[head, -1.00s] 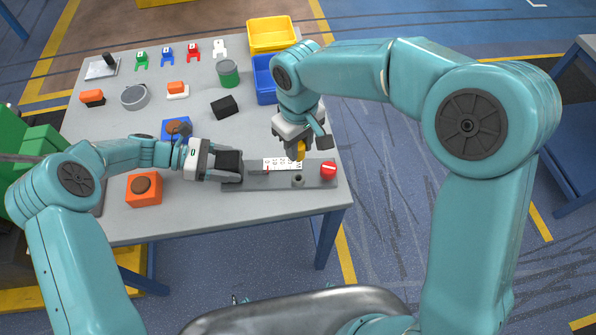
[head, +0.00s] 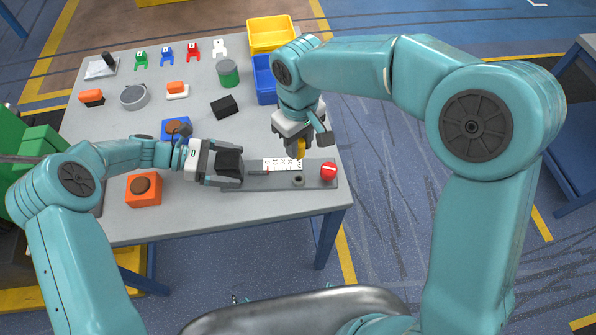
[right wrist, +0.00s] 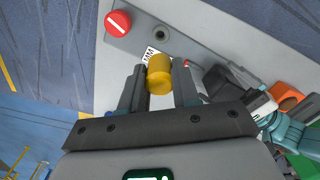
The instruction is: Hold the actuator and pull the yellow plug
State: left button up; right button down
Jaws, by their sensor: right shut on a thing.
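The yellow plug (head: 301,148) is between the fingers of my right gripper (head: 297,154), above the back edge of the dark grey rail. The right wrist view shows the plug (right wrist: 159,76) with a finger of my right gripper (right wrist: 160,88) on each side, shut on it. The black actuator block (head: 229,163) sits at the left end of the rail. My left gripper (head: 232,166) has its fingers on both sides of this block. I cannot tell whether they press on it. The plug's lower end is hidden in the head view.
The rail (head: 265,184) carries a white scale (head: 283,164), a small dark round socket (head: 298,180) and a red button (head: 328,171). An orange block (head: 144,190) lies at the left. A black block (head: 224,107) and yellow (head: 272,34) and blue bins (head: 263,82) stand further back.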

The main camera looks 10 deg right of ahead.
pick_arm(q)
jog(key=shift+r, duration=0.1)
jog(key=shift+a+r, duration=0.15)
jog(key=shift+a, duration=0.05)
jog(key=v, duration=1.1)
jog(key=shift+w+a, duration=0.1)
jog(key=shift+a, duration=0.2)
jog(key=shift+s, duration=0.2)
